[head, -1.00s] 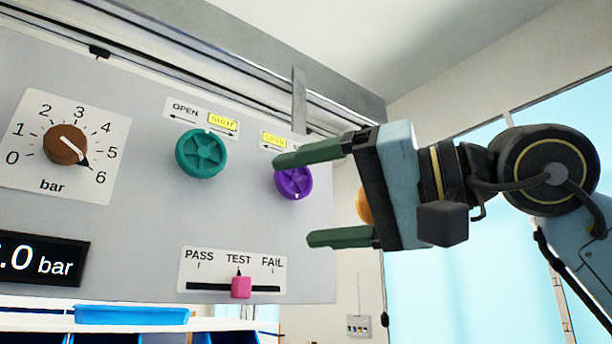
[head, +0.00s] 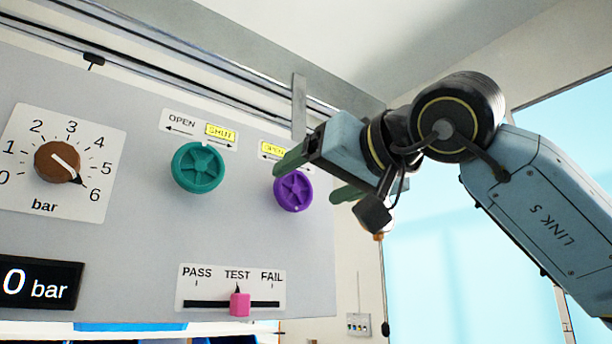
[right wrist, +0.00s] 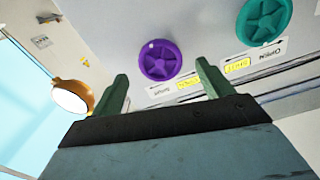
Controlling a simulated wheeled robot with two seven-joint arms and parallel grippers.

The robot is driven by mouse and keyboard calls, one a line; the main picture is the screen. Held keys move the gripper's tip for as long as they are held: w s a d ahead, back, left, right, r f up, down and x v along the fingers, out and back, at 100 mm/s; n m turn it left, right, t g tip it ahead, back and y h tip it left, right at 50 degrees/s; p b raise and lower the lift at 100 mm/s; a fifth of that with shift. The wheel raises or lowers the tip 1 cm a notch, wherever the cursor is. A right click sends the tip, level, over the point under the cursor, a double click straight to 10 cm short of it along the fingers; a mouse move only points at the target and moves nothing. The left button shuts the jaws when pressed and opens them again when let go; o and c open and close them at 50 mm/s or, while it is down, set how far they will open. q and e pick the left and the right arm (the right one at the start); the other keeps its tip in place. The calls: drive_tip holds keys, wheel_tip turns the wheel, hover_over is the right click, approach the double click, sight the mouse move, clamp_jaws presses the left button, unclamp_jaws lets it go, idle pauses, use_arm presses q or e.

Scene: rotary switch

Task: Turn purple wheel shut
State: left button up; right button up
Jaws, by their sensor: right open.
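The purple wheel (head: 293,191) is mounted on the grey panel, with a small white mark low on its rim. On the label above it, the word OPEN (head: 272,149) is lit yellow; the rest of that label is hidden behind my right gripper. My right gripper (head: 312,180) is open and empty, up and to the right of the wheel, one finger overlapping its top edge. In the right wrist view, the purple wheel (right wrist: 160,60) shows beyond and between the two fingertips, apart from them. My left gripper is not in view.
A teal wheel (head: 198,167) sits left of the purple one, its SHUT label lit yellow. A brown knob (head: 57,161) with a bar scale, a pink slider (head: 240,304) at TEST and a display (head: 36,284) are on the same panel. An orange-rimmed lamp (right wrist: 72,95) hangs at the panel's right.

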sight(292, 192)
drive_tip(key=shift+x, duration=1.35)
drive_tip(key=shift+c, duration=0.5)
drive_tip(key=c, duration=0.9)
